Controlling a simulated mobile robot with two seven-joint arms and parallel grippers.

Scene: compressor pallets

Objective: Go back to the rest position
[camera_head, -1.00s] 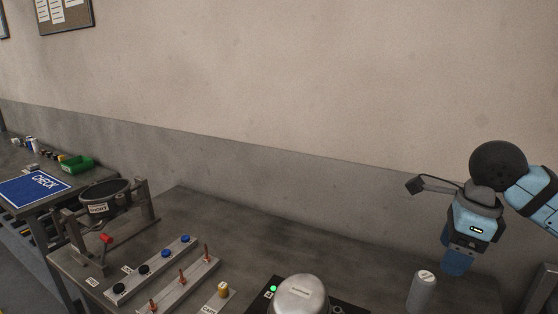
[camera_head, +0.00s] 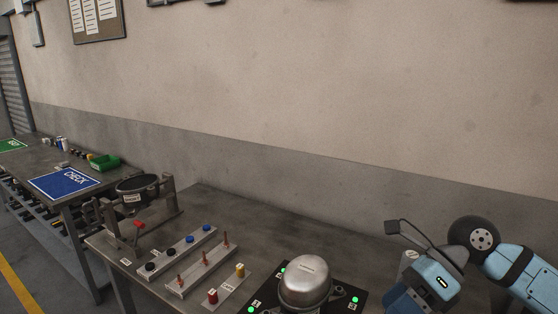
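My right arm, blue and grey, comes in from the right edge, and its gripper body (camera_head: 407,299) shows at the lower right. Its fingers are cut off or hidden at the bottom edge, so I cannot see whether they are open or shut. My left gripper is not in view. A silver domed compressor (camera_head: 306,281) stands on a dark plate (camera_head: 347,297) with green lights, to the left of my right gripper. A grey cylinder (camera_head: 409,262) is mostly hidden behind my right arm.
The workbench (camera_head: 258,222) also holds a rack with blue and black caps (camera_head: 181,253), a rack with copper pins (camera_head: 202,271), red and yellow fittings (camera_head: 226,286) and a black tilting pan (camera_head: 137,185). A second table at left bears a blue CHECK mat (camera_head: 65,183) and a green bin (camera_head: 104,162).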

